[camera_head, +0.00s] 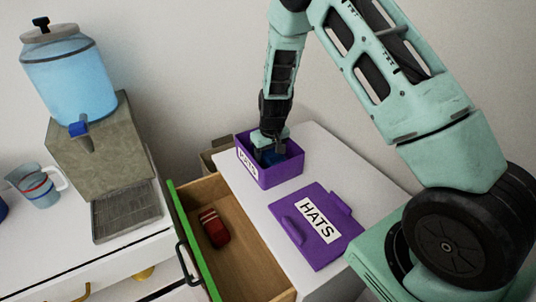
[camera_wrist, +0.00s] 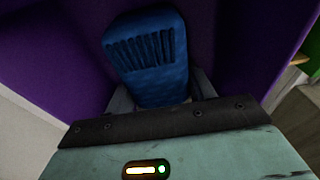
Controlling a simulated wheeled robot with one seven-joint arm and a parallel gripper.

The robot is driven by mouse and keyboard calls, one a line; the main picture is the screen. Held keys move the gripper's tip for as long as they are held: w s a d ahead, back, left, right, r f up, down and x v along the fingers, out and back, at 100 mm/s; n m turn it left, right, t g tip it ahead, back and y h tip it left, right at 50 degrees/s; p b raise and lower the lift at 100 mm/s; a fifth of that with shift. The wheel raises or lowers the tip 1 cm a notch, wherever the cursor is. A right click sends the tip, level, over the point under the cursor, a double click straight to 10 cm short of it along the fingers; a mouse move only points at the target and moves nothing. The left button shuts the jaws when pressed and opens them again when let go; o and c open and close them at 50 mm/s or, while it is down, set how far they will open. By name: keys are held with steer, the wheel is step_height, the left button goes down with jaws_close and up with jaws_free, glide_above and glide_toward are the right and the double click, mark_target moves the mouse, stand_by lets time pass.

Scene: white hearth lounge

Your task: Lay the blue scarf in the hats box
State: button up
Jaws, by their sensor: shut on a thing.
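The purple hats box (camera_head: 284,174) stands open on the white cabinet top, with a HATS label on its left side. My gripper (camera_head: 268,153) reaches down into it from above. In the wrist view, my gripper (camera_wrist: 160,100) is shut on the blue scarf (camera_wrist: 150,52), a folded blue bundle with a ribbed end. The purple walls of the box (camera_wrist: 235,45) surround the scarf there. In the head view, a bit of the blue scarf (camera_head: 272,157) shows inside the box beside my fingers. Whether the scarf touches the box floor is hard to tell.
The purple lid (camera_head: 292,228), labelled HATS, lies flat on the cabinet (camera_head: 335,160) in front of the box. An open drawer (camera_head: 245,255) with a green front holds a red item (camera_head: 214,228). A water dispenser (camera_head: 70,80) and a jug (camera_head: 38,187) stand at left.

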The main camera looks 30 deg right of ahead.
mark_target(271, 152)
steer(key=o, duration=1)
steer(key=shift+f, duration=0.1)
steer(key=r, duration=0.4)
steer(key=s+r+b, duration=0.1)
steer(key=r, duration=0.7)
steer(key=shift+s, duration=0.35)
steer(key=s+a+r+n+g+y, duration=0.15)
steer(key=s+a+r, duration=0.25)
steer(key=s+a, duration=0.4)
steer(key=s+a+r+n, duration=0.25)
steer(key=s+a, duration=0.35)
steer(key=a, duration=0.3)
steer(key=s+a+r+n, duration=0.1)
steer(key=s, duration=0.5)
steer(key=s+a+r+n, duration=0.1)
steer(key=s, duration=0.5)
steer(key=s+a+r+n+h, duration=0.1)
steer(key=s+a, duration=0.1)
steer(key=s, duration=0.4)
steer(key=shift+r+n, duration=0.2)
steer(key=shift+n, duration=0.2)
